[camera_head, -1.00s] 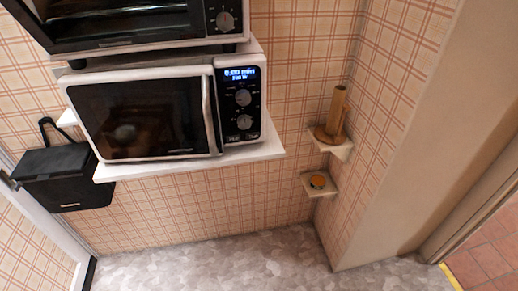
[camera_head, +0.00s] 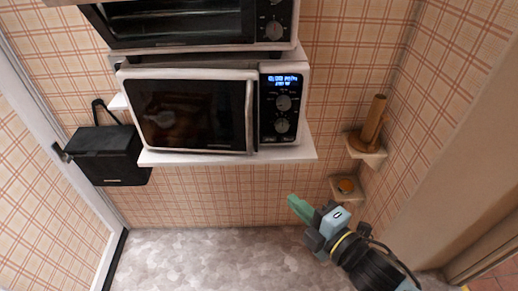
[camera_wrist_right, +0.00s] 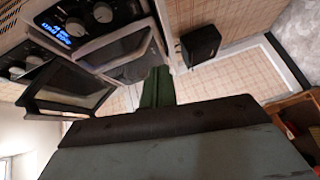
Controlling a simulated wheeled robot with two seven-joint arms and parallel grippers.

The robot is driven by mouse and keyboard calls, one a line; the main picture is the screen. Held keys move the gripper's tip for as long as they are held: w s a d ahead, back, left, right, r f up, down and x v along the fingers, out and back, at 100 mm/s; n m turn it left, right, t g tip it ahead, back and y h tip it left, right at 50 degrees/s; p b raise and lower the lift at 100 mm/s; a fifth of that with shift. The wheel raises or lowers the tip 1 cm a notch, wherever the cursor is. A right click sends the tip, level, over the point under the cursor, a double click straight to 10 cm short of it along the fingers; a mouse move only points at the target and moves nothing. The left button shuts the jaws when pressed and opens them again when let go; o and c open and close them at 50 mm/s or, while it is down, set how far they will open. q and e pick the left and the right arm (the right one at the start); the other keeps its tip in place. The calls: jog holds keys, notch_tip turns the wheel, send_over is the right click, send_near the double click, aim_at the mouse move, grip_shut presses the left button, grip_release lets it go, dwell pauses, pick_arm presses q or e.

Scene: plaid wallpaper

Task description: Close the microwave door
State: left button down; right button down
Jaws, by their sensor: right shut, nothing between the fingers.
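The microwave (camera_head: 307,95) is white with a black control panel and a lit blue display, and stands on a white wall shelf. Its dark-windowed door (camera_head: 190,115) with a pale vertical handle (camera_head: 250,115) lies against or very near the front; I cannot tell if a narrow gap remains. The microwave door also shows in the right wrist view (camera_wrist_right: 115,52). My right gripper (camera_head: 300,208) has green fingers, shut and empty, below and in front of the shelf, apart from the door. Its fingers also show in the right wrist view (camera_wrist_right: 157,88). My left gripper is out of view.
A second oven (camera_head: 180,22) sits above the microwave. The white shelf (camera_head: 225,157) juts out below it. A black box (camera_head: 107,155) hangs at left. Small corner shelves at right hold a wooden cylinder (camera_head: 373,118) and a small orange-topped item (camera_head: 346,185). The floor below is clear.

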notch_tip(320, 180, up, 6)
jog(key=s+a+r+n+y, duration=0.1)
jog(key=s+a+n+y, duration=0.1)
pick_arm(q)
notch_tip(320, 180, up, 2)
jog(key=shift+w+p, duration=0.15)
jog(key=shift+p, duration=0.8)
pick_arm(e)
jog(key=w+d+x, duration=0.1)
jog(key=d+x, duration=0.1)
jog(key=x, duration=1)
jog(key=shift+w+a+f, duration=0.2)
jog(key=shift+w+f, duration=0.1)
jog(key=shift+w, duration=0.15)
